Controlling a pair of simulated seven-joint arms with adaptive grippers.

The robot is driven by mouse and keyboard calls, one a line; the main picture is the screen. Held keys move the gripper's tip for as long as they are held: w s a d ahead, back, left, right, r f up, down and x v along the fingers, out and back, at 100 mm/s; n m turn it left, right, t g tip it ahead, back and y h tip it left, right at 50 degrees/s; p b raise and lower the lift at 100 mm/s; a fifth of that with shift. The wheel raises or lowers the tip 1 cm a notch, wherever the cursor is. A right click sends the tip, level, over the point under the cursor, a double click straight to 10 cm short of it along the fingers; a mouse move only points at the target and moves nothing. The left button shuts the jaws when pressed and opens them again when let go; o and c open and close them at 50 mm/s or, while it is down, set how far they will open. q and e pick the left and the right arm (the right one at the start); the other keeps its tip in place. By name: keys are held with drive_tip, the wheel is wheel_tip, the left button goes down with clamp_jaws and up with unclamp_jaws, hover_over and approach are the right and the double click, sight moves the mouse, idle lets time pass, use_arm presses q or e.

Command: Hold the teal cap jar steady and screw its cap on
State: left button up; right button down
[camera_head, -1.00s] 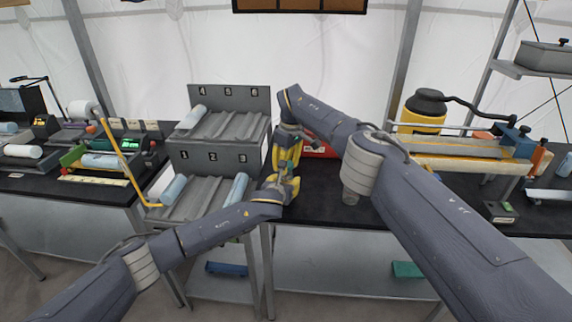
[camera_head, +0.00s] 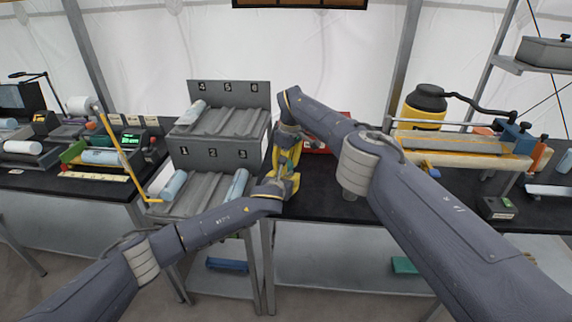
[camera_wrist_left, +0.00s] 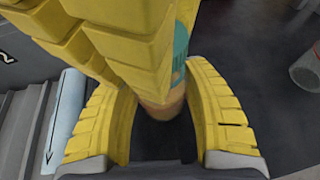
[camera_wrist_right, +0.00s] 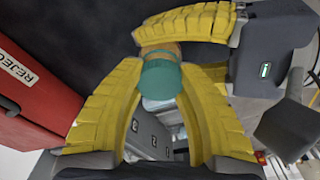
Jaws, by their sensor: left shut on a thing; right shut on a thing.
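The teal cap jar shows in the left wrist view as a tan body (camera_wrist_left: 165,106) with a teal upper part (camera_wrist_left: 180,50). My left gripper (camera_wrist_left: 160,125) is shut on its body; it also shows in the head view (camera_head: 284,186). The right wrist view shows the teal cap (camera_wrist_right: 161,79) between the fingers of my right gripper (camera_wrist_right: 160,88), which is shut on it from above. The cap meets the orange-tan jar body (camera_wrist_right: 160,48); I cannot tell how far it is threaded. In the head view my right gripper (camera_head: 287,155) hides the cap.
A grey numbered rack (camera_head: 222,158) with pale cylinders stands just left of the grippers. A red box marked REJECT (camera_wrist_right: 40,85) is close behind them. A yellow-and-black container (camera_head: 424,108) stands farther right.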

use_arm(q)
drive_tip(key=shift+f, duration=0.1)
clamp_jaws()
use_arm(e)
drive_tip(key=shift+f, duration=0.6)
drive_tip(key=m, duration=0.6)
drive_tip(key=shift+m+h, duration=0.3)
drive_tip(key=c, duration=1)
unclamp_jaws()
drive_tip(key=shift+r, duration=0.1)
drive_tip(key=shift+r, duration=2.2)
drive_tip(key=o, duration=0.6)
drive_tip(key=shift+o, duration=0.2)
